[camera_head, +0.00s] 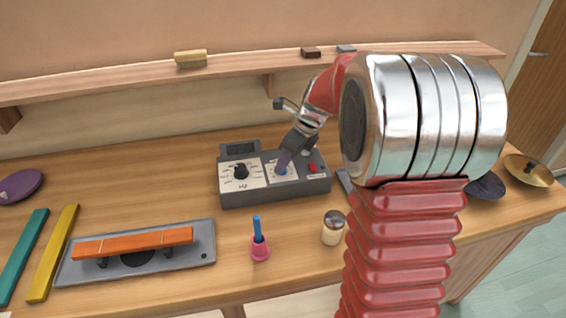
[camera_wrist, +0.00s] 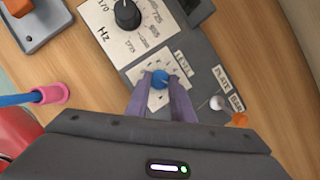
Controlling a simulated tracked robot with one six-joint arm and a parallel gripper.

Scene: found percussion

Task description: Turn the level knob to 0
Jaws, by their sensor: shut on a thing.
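The grey control box (camera_head: 272,192) stands on the wooden table, and it also shows in the wrist view (camera_wrist: 201,60). Its blue level knob (camera_wrist: 160,80) sits on a white dial plate marked LEVEL (camera_wrist: 143,95). My gripper (camera_wrist: 161,85) is shut on the blue knob, with one purple finger on each side of it.
A small lever (camera_wrist: 217,102) is close to my fingers.

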